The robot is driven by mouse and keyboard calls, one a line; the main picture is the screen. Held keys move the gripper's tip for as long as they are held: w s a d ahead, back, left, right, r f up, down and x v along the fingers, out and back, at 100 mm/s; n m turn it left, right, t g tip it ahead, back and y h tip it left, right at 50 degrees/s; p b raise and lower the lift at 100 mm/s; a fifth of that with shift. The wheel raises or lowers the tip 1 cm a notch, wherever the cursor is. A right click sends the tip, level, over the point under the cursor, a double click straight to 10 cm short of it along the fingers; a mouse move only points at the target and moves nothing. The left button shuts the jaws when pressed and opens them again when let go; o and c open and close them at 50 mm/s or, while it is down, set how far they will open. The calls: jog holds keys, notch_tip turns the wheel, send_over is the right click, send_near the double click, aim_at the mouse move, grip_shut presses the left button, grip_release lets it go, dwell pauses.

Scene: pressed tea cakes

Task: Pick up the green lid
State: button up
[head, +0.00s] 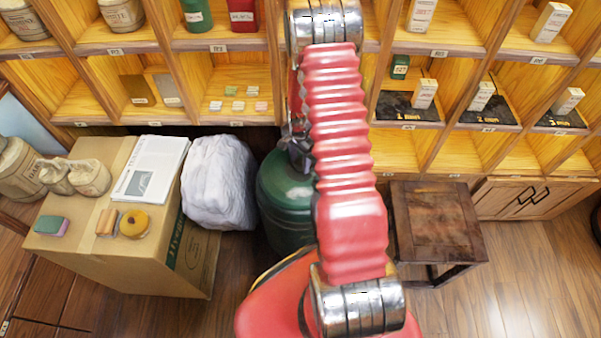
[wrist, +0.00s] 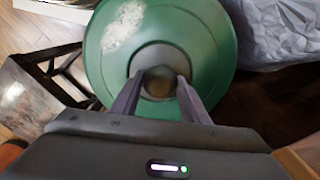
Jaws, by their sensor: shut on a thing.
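The green lid (wrist: 195,32) fills the upper middle of the wrist view. It is round, with a pale worn patch at its upper left and a round brownish knob (wrist: 159,84) inside a grey ring. My gripper (wrist: 159,79) has its two dark fingers on either side of the knob, shut on it. In the head view a green drum (head: 283,215) stands on the floor, partly hidden behind my red arm. My gripper is mostly hidden there. I cannot tell whether the lid rests on the drum or is raised.
A white wrapped bundle (head: 217,180) sits close left of the drum, beside a cardboard box (head: 85,255) with small goods on top. A dark wooden stool (head: 435,222) stands to the right. Wooden shelves (head: 450,52) line the back. Floor at the lower right is clear.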

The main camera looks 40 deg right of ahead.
grip_shut()
jog(key=shift+r, duration=0.1)
dwell(0.3)
jog(key=shift+r, duration=4.95)
